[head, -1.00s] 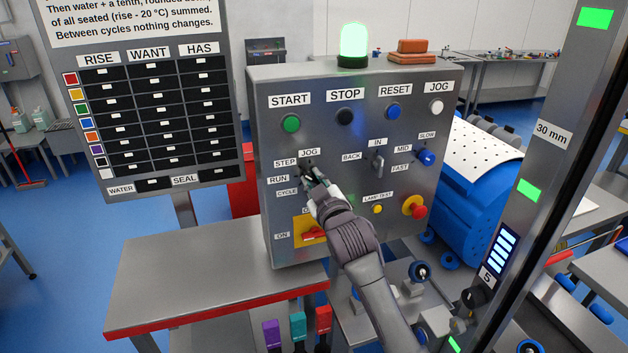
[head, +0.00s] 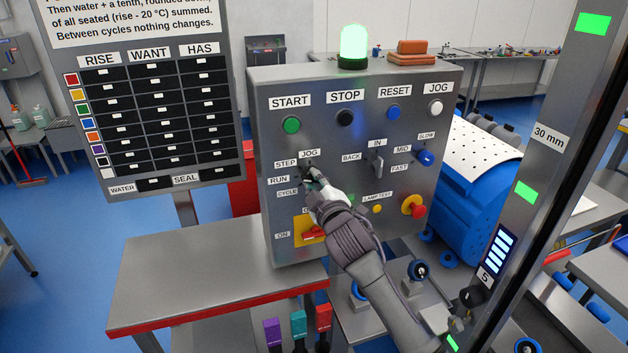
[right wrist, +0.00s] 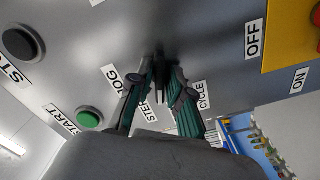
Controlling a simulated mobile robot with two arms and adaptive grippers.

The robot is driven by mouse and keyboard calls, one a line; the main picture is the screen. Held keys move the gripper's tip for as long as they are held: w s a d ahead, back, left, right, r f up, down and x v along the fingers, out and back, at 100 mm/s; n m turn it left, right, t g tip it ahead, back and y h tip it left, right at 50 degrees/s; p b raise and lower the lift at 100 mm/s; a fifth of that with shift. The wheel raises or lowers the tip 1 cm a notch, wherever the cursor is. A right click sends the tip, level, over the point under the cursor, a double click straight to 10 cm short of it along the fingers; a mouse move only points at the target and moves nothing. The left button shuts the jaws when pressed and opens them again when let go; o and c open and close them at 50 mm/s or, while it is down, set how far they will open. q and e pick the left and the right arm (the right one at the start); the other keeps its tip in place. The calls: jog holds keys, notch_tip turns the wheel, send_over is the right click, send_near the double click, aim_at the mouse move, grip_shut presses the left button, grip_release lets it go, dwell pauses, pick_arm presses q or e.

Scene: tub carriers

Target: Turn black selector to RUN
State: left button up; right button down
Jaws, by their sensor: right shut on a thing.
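The black selector (head: 308,170) is on the front of the grey control panel, among the labels JOG, STEP, RUN (head: 278,180) and CYCLE. My right gripper (head: 310,180) is at the selector, shut on it, and covers much of it in the head view. In the right wrist view the selector (right wrist: 158,76) shows as a dark, narrow shape between the two green-padded fingers. My gripper hides the RUN label there, and I cannot tell which label the selector points to. My left gripper is not in view.
Close by on the panel are a yellow plate with a red switch (head: 313,233), a grey lever (head: 377,163), a blue knob (head: 426,157) and a red emergency knob (head: 417,208). A grey table (head: 200,270) stands in front at left. A green lamp (head: 354,42) is lit on top.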

jog(key=shift+f+n+p, duration=0.1)
jog(key=shift+n+p, duration=0.2)
jog(key=shift+n, duration=1.1)
dwell(0.6)
jog(key=c, duration=1.1)
grip_release()
jog(key=shift+o, duration=0.2)
jog(key=shift+s, duration=0.2)
jog(key=v, duration=1.1)
jog(key=shift+s, duration=0.25)
jog(key=shift+d, duration=0.15)
